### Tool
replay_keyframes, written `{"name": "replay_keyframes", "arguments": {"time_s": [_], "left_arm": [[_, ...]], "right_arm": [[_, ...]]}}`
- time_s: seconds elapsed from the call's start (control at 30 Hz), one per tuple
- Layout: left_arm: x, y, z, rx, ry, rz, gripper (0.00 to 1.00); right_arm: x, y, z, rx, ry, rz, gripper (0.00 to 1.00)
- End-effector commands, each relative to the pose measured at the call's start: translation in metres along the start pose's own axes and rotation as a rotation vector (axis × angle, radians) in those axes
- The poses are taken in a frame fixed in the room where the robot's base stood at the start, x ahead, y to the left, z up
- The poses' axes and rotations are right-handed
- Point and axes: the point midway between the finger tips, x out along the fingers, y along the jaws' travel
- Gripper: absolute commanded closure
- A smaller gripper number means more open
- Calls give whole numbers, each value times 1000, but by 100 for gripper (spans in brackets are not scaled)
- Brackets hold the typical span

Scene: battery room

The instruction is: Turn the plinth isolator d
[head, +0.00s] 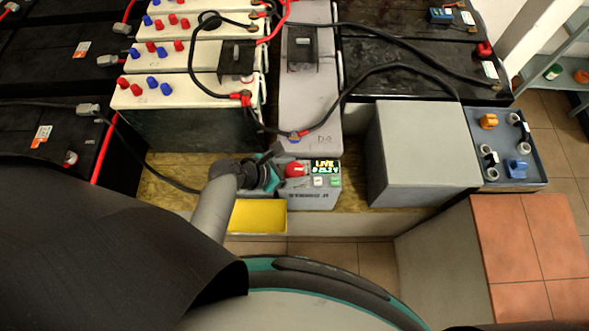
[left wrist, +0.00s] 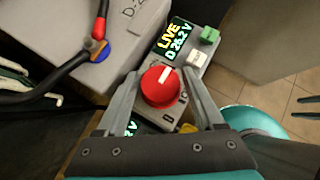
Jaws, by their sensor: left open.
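The plinth isolator D is a grey box (head: 312,201) with a red round knob (head: 294,170) and a lit display (head: 324,166) reading LIVE. The knob also shows in the left wrist view (left wrist: 160,90), with a white pointer mark toward its upper right edge. My left gripper (head: 274,168) is at the knob. In the left wrist view its open fingers (left wrist: 162,76) stand on either side of the knob; I cannot tell whether they touch it. The display there (left wrist: 176,40) reads LIVE D with a voltage. My right gripper is not in view.
A yellow tray (head: 257,216) sits left of the isolator. Battery blocks (head: 200,127) and black cables (head: 360,75) fill the back.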

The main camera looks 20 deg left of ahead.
Motion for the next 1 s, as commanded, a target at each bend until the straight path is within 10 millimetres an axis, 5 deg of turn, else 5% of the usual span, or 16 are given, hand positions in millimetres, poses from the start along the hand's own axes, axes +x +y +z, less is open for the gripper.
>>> {"name": "replay_keyframes", "arguments": {"time_s": [0.3, 0.9, 1.0], "left_arm": [[3, 0, 0, 0, 0, 0, 30], [2, 0, 0, -1, 0, -1, 98], [2, 0, 0, 0, 0, -2, 98]], "right_arm": [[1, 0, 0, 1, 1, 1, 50], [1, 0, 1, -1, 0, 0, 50], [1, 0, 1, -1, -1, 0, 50]]}}
